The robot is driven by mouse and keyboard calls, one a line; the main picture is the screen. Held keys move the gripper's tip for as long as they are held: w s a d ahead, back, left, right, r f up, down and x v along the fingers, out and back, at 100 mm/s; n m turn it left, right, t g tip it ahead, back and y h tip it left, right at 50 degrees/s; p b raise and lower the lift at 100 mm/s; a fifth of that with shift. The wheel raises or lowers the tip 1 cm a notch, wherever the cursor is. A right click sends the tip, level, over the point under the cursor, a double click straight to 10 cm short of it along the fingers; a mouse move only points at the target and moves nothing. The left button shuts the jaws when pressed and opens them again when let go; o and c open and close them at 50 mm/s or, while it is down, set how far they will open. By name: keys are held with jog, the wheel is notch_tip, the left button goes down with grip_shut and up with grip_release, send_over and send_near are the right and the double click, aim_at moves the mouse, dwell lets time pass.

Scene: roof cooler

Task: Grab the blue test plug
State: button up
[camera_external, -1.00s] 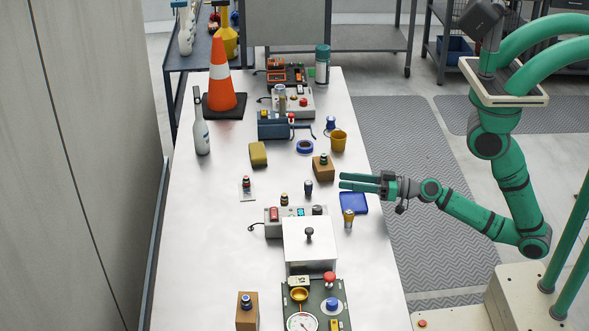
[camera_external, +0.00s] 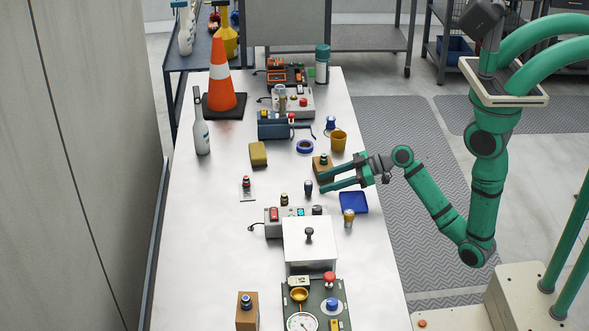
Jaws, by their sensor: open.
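A small dark plug with a bluish top (camera_external: 308,188) stands upright on the white bench. It looks like the blue test plug, but it is too small to be sure. My gripper (camera_external: 321,182) is open, with its two green fingers pointing left. Its fingertips are just right of this plug, and I see nothing between them. Whether they touch it, and their exact height, I cannot tell. Another blue-topped plug (camera_external: 246,301) stands on a wooden block at the front left.
A wooden block (camera_external: 322,171) with a dark plug stands just behind my fingers. A blue tray (camera_external: 353,202) and a small yellowish cup-like item (camera_external: 348,218) are in front. A white lidded box (camera_external: 309,240) stands nearer. The left of the bench is mostly clear.

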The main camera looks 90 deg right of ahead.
aim_at(308, 186)
jog(key=shift+r+x, duration=0.15)
jog(key=shift+x, duration=1.55)
jog(key=shift+r+x, duration=0.1)
jog(key=shift+x, duration=1.6)
jog(key=shift+w+d, duration=0.1)
jog(key=c, duration=1.1)
